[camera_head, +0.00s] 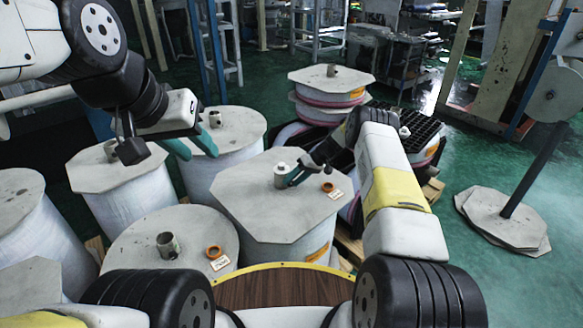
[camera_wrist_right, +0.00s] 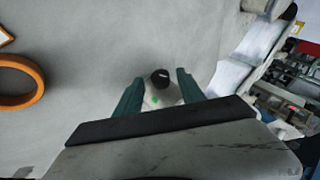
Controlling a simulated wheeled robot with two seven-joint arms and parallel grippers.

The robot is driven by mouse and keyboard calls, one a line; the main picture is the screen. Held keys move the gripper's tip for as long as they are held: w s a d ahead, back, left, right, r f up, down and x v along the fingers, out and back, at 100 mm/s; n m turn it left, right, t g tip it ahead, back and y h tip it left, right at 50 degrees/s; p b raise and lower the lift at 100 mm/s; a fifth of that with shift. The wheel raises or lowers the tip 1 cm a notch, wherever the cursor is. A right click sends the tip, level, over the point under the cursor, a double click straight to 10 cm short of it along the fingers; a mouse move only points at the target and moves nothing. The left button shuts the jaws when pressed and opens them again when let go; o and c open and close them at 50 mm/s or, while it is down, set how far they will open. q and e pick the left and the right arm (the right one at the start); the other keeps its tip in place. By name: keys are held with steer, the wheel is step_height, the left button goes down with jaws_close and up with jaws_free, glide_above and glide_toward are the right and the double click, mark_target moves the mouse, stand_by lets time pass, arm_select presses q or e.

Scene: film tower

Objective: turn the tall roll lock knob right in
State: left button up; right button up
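The tall roll (camera_head: 240,190) has a grey octagonal top in the middle of the head view. Its pale lock knob (camera_head: 281,168) stands upright on that top and shows a dark cap in the right wrist view (camera_wrist_right: 160,79). My right gripper (camera_head: 290,178) points down at the knob. In the right wrist view its two green fingers (camera_wrist_right: 161,92) flank the knob, which fills the gap between them. The knob's lower part is hidden. My left gripper (camera_head: 193,148) is open and empty, in the air over the rolls at upper left.
An orange ring (camera_head: 327,187) and a small label (camera_head: 337,195) lie on the same top, beside my right gripper. Other rolls stand close around, one with a grey tube and another orange ring (camera_head: 214,251) in front.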

steer(key=v, duration=0.7)
steer(key=shift+d+r, duration=0.25)
